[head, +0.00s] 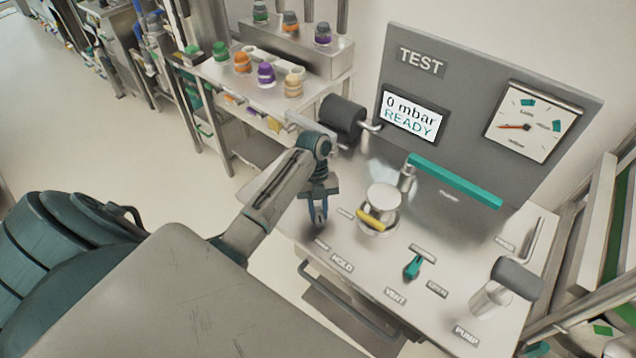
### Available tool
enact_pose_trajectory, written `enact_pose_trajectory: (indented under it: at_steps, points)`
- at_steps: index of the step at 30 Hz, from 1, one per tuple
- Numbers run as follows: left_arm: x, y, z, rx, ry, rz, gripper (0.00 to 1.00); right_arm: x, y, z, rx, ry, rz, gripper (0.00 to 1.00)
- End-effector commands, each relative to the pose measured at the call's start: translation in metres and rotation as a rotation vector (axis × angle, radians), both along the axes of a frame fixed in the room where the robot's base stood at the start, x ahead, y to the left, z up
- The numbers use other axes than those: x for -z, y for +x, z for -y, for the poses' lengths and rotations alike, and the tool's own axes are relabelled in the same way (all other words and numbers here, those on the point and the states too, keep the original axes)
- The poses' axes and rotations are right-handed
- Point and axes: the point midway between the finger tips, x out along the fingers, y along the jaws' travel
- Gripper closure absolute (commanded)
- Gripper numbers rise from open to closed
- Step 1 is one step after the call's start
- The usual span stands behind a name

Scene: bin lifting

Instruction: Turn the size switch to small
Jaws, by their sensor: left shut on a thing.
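My left gripper (318,212) points down at the left end of the test bench top (470,225). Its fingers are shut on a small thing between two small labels. This appears to be the size switch, but the fingers hide it, and its position cannot be read. The two labels, one to the right (345,213) and one in front (322,245), are too small to read. A teal switch (413,266) stands apart, further right, near the VENT label (395,296). My right gripper is not in view.
A metal fixture with a yellow lever (370,220) stands right of my left gripper. A teal bar (455,181) and a grey-handled pump lever (517,278) stand further right. The display (412,115) reads "0 mbar READY". A shelf (215,72) with coloured parts stands behind.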

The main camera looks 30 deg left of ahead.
Motion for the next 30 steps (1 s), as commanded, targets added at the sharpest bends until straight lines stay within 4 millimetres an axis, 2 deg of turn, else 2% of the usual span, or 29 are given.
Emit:
enact_pose_trajectory:
  at_steps: [6,21,22,24,30]
  points:
    - [-0.0016,0.0009,0.0000,0.055,0.001,0.002,1.00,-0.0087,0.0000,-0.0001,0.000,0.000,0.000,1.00]
    - [-0.0005,0.0012,0.0000,0.071,0.000,0.004,1.00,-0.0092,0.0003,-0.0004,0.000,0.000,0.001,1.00]
    - [-0.0005,0.0012,0.0000,0.071,0.000,0.004,0.72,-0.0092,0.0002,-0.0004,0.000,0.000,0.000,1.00]
    - [-0.0005,0.0010,0.0000,0.070,0.001,0.003,0.59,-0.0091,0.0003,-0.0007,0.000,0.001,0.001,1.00]
    - [-0.0001,0.0007,0.0000,0.069,0.001,0.002,0.56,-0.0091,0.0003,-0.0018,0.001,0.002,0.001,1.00]
